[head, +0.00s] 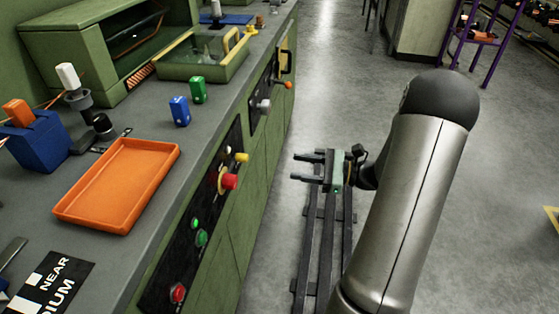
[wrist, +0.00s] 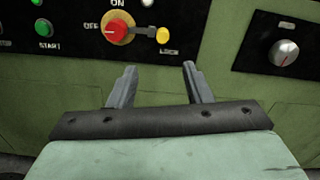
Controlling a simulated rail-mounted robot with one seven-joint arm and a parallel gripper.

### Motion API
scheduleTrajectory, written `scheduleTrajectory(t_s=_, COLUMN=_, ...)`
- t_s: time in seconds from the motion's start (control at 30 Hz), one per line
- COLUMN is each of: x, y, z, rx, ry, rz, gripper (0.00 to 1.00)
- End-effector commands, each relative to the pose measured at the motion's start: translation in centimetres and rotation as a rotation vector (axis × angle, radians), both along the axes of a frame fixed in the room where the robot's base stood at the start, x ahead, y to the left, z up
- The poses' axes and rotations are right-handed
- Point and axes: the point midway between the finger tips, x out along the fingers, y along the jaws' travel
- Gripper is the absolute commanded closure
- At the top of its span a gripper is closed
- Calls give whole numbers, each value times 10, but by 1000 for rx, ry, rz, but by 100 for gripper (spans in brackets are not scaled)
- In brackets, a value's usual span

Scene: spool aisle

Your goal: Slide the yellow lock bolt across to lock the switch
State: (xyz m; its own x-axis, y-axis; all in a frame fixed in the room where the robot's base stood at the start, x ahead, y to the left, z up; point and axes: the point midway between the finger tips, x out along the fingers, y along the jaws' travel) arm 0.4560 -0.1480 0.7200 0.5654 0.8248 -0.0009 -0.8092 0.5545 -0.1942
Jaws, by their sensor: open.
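The yellow lock bolt (wrist: 163,35) sits on the black front panel, just right of the red rotary switch (wrist: 117,30), with a "LOCK" label below it. In the head view the bolt (head: 242,157) and the red switch (head: 229,181) stand out from the bench front. My gripper (head: 308,168) is open and empty, out over the aisle, fingers toward the bench. In the wrist view its fingertips (wrist: 159,68) are below the bolt.
A green START button (wrist: 44,28) is left of the switch, and a grey knob (wrist: 284,53) is on another panel at right. An orange tray (head: 118,185) and blue and green blocks lie on the bench top. The aisle floor (head: 282,262) between bench and rail is free.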

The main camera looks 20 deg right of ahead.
Motion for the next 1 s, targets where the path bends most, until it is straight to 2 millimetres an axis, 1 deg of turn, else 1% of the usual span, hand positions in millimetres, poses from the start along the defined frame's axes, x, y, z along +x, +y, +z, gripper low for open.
scheduleTrajectory(t_s=0.03, x=-4, y=-8, z=1, rx=0, ry=-1, rz=-3, gripper=55)
scheduleTrajectory(t_s=0.1, x=-9, y=-14, z=1, rx=0, ry=-1, rz=-1, gripper=55)
scheduleTrajectory(t_s=0.23, x=-14, y=-21, z=0, rx=1, ry=-1, rz=0, gripper=55)
scheduleTrajectory(t_s=0.8, x=-15, y=-22, z=1, rx=-1, ry=0, rz=3, gripper=55)
scheduleTrajectory(t_s=0.87, x=-16, y=-16, z=5, rx=-15, ry=1, rz=20, gripper=55)
scheduleTrajectory(t_s=0.93, x=-18, y=-1, z=19, rx=-58, ry=5, rz=71, gripper=55)
scheduleTrajectory(t_s=0.97, x=-20, y=10, z=27, rx=-89, ry=7, rz=107, gripper=55)
scheduleTrajectory(t_s=1.0, x=-24, y=28, z=39, rx=-141, ry=12, rz=167, gripper=55)
